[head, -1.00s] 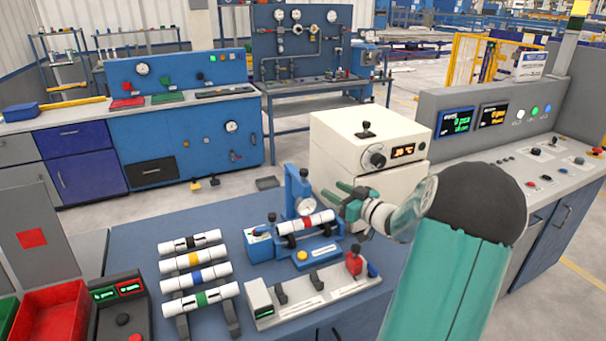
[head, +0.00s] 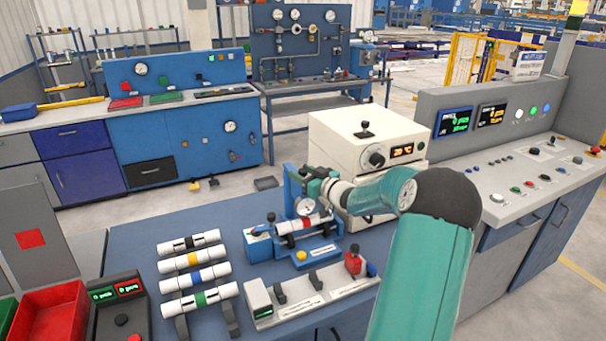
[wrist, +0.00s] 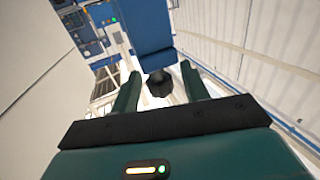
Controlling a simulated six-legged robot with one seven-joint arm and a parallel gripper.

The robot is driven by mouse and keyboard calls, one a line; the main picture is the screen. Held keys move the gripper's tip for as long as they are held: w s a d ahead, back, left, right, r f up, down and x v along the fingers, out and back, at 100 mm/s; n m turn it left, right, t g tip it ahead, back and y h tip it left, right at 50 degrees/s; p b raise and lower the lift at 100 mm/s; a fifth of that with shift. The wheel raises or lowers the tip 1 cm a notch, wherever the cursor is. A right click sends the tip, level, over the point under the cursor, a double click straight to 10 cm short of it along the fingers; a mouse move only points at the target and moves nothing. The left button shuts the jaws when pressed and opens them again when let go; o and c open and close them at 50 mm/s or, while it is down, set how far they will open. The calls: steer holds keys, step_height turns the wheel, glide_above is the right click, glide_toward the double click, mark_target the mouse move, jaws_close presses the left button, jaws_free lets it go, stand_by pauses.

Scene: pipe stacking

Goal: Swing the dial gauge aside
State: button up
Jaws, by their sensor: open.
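The dial gauge (head: 304,206) has a round white face and sits on a blue stand above the blue fixture (head: 318,255). In the wrist view my two green fingers (wrist: 160,72) are spread open. A dark knob (wrist: 157,84) at the end of a blue post (wrist: 150,28) shows between them. I cannot tell whether a finger touches it.
A cream oven (head: 345,130) stands right behind the gripper. White pipes with coloured bands (head: 203,296) lie on a rack at left. A grey tray with a red clamp (head: 318,296) is in front of the fixture. The blue bench top (head: 150,222) is clear at back left.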

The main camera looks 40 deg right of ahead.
jaws_close()
